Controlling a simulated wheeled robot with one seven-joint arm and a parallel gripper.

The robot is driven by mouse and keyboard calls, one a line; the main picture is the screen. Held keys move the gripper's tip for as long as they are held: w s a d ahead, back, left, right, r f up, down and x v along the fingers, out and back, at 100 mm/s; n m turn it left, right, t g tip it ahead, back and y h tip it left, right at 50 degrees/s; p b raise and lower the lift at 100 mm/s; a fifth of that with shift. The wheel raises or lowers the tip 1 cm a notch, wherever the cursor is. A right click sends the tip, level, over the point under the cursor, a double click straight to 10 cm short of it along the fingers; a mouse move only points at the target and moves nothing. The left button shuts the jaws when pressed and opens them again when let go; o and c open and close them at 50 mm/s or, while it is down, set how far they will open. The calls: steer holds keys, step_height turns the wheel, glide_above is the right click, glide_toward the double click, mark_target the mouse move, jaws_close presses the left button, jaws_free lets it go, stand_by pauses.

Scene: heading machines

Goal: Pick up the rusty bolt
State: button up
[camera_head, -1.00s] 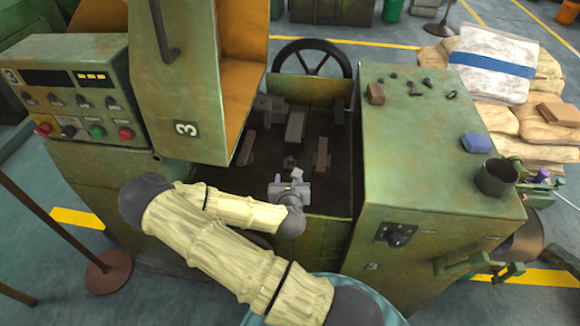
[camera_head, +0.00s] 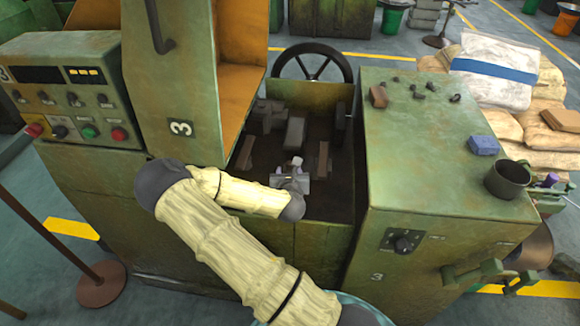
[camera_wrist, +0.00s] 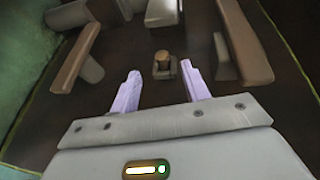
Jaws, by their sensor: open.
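A small brown, rusty-looking stub (camera_wrist: 163,62), which looks like the rusty bolt, stands on a dark grey base in the machine's dark well. In the wrist view it lies ahead, between the lines of my two pale fingers and slightly beyond them. My gripper (camera_wrist: 160,69) is open and empty, with a finger on each side and a clear gap to the stub.
Brown bars (camera_wrist: 245,45) and (camera_wrist: 75,58) flank the stub on both sides. Grey blocks (camera_head: 295,131) stand behind it. The green cabinet (camera_head: 430,160) walls the right, with a mug (camera_head: 508,180) and small dark parts on top. An orange-lined guard (camera_head: 235,85) rises at left.

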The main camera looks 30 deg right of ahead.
mark_target(290, 167)
steer(key=shift+w+d+f, duration=0.1)
steer(key=shift+w, duration=0.05)
steer(key=shift+p+x, duration=0.3)
steer(key=shift+x, duration=2.35)
steer(key=shift+d+f, duration=0.1)
steer(key=shift+d, duration=0.05)
steer(key=shift+c, duration=0.5)
jaws_close()
